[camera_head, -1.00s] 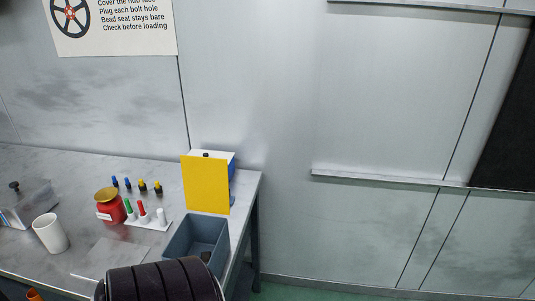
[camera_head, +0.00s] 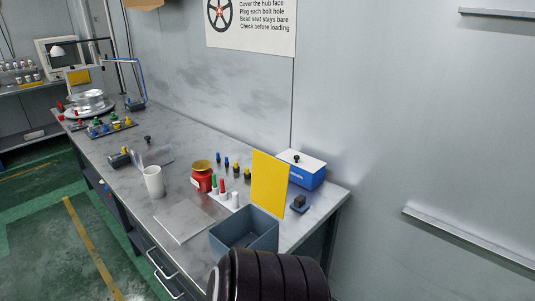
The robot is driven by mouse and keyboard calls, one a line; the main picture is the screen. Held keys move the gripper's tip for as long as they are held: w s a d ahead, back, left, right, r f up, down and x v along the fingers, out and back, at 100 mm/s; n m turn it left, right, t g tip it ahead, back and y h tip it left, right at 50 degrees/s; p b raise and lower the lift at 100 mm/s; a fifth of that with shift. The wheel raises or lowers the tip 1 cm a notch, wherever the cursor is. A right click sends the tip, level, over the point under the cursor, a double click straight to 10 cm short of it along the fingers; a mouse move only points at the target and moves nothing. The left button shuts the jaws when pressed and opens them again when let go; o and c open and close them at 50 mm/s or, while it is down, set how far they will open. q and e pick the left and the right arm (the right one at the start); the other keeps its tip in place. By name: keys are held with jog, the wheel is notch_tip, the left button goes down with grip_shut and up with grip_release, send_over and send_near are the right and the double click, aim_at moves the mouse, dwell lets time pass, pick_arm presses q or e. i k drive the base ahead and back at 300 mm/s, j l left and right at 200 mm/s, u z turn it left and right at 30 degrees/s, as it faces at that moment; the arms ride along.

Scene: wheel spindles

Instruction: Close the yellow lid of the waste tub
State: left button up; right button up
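The waste tub (camera_head: 228,243) is a grey open box near the right front part of the workbench. Its yellow lid (camera_head: 269,184) stands upright at the tub's back edge, so the tub is open. Dark ribbed segments, which look like part of my own arm, rise at the bottom of the view just in front of the tub and cover part of its near side. Neither of my grippers shows in the view.
The workbench (camera_head: 213,134) runs back to the left. A blue and white box (camera_head: 302,171) stands behind the lid. A red jar (camera_head: 202,180), a white cup (camera_head: 154,182) and several coloured plugs stand left of the tub. A flat clear sheet (camera_head: 184,221) lies beside it.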

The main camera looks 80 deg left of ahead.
aim_at(270, 175)
jog(key=i+u, duration=0.2)
jog(key=u, duration=0.25)
jog(key=i+u, duration=0.15)
jog(key=u, duration=0.25)
jog(key=i+u, duration=0.2)
jog(key=u, duration=0.25)
jog(key=i+l+u, duration=0.15)
jog(key=u, duration=0.3)
